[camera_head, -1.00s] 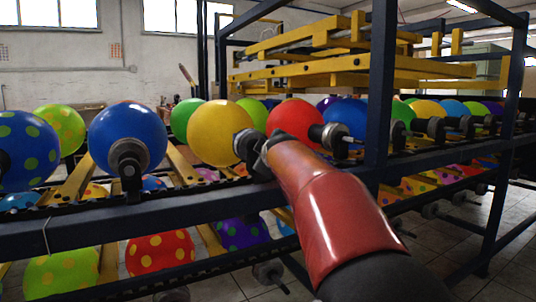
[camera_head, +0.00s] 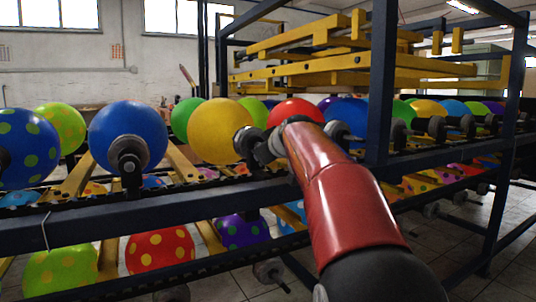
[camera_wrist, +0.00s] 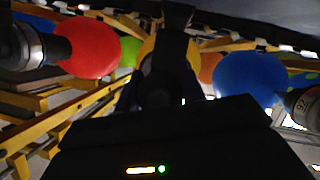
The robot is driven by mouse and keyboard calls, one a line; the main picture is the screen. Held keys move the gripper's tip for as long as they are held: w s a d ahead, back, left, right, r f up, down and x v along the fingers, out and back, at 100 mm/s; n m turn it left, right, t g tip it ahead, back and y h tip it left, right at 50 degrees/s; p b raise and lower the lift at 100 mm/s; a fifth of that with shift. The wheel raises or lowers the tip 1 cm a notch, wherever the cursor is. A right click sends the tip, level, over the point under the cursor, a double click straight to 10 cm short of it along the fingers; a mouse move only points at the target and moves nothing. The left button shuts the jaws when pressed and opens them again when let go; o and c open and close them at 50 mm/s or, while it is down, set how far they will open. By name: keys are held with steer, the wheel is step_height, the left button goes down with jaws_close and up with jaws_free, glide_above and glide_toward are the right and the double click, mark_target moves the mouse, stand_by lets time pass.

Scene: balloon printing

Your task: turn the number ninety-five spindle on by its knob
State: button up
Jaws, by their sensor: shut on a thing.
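A yellow balloon (camera_head: 221,130) sits on its spindle at the middle of the rack. The spindle's grey round end (camera_head: 246,141) faces me. My gripper (camera_head: 262,148) is at this spindle and shut on its knob, which the fingers mostly hide. In the wrist view, my dark gripper (camera_wrist: 170,65) covers the knob, with the yellow balloon (camera_wrist: 150,47) partly showing behind it. I cannot read a number on this spindle.
A blue balloon (camera_head: 128,135) on its spindle is to the left; a red balloon (camera_head: 296,111) is behind my arm to the right. The dark front rail (camera_head: 180,203) runs below. A dark upright post (camera_head: 381,90) stands close right of my arm.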

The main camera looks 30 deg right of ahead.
steer(key=m+y, duration=0.2)
steer(key=m, duration=0.1)
steer(key=shift+a+f+m+y, duration=0.1)
steer(key=shift+f+m+y, duration=0.05)
steer(key=shift+m+y, duration=0.15)
steer(key=m+y+b, duration=0.1)
steer(key=m+y, duration=0.1)
steer(key=m, duration=0.1)
steer(key=shift+a+m, duration=0.15)
steer(key=shift+m, duration=0.25)
steer(key=shift+y, duration=0.3)
steer(key=o, duration=1)
steer(key=v, duration=0.8)
steer(key=shift+b, duration=0.3)
